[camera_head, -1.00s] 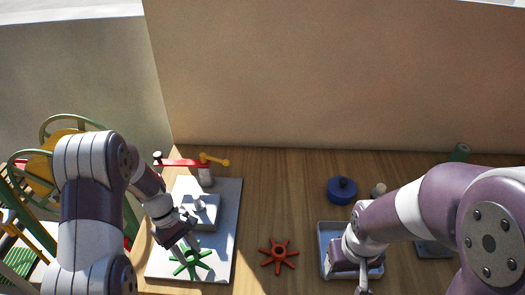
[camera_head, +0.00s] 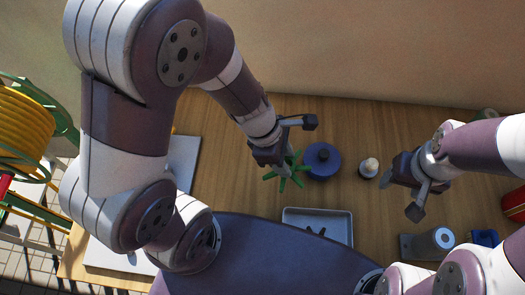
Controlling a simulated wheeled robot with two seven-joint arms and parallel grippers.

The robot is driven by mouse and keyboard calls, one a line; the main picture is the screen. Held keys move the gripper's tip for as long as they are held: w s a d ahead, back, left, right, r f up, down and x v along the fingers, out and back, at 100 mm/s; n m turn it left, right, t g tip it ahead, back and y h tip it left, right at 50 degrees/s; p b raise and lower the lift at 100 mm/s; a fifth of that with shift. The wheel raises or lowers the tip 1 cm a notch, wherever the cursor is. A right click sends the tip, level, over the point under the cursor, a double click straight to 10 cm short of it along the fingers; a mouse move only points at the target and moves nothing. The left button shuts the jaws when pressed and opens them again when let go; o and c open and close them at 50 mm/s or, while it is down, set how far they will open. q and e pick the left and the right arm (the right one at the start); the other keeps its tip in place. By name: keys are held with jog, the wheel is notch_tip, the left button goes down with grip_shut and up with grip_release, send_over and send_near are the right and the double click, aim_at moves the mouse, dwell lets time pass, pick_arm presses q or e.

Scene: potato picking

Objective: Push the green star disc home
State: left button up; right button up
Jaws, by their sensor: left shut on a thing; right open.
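The green star disc (camera_head: 284,179) shows in the head view at my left gripper (camera_head: 287,155), left of a blue knobbed disc. The gripper is shut on it and hides part of it. Whether it touches the table is hard to tell. My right gripper (camera_head: 404,194) is open and empty, over the table on the right. The pale board (camera_head: 184,155) shows at the left, mostly hidden behind my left arm. The fixture seen on it earlier is hidden.
The blue knobbed disc (camera_head: 322,163) and a pale-topped peg (camera_head: 369,168) stand between my grippers. A grey tray (camera_head: 345,226) with a dark piece inside lies in front. A grey block with a cylinder (camera_head: 431,242) and a red can (camera_head: 515,205) are at the right. A yellow reel (camera_head: 22,125) stands left.

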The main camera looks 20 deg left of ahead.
pick_arm(q)
jog(key=shift+s+a+r+n, duration=0.1)
jog(key=shift+s+a+n, duration=0.1)
jog(key=shift+s, duration=0.25)
jog(key=shift+s+a+n, duration=0.1)
jog(key=shift+s+a, duration=0.05)
jog(key=shift+s, duration=0.3)
jog(key=a+f, duration=0.2)
jog(key=a, duration=0.1)
jog(key=a+f+b, duration=0.1)
jog(key=a+f, duration=0.1)
jog(key=a, duration=0.2)
jog(key=a+f, duration=0.2)
jog(key=a, duration=0.2)
jog(key=shift+a+f+b, duration=0.1)
jog(key=shift+f+b, duration=0.2)
jog(key=shift+f, duration=0.1)
notch_tip(320, 180, down, 3)
jog(key=shift+w+r+b, duration=0.1)
jog(key=shift+b, duration=0.3)
jog(key=shift+f, duration=0.4)
jog(key=shift+a+f, duration=0.1)
pick_arm(e)
jog(key=shift+s+a+f, duration=0.2)
jog(key=shift+s+f, duration=0.45)
jog(key=shift+f, duration=0.3)
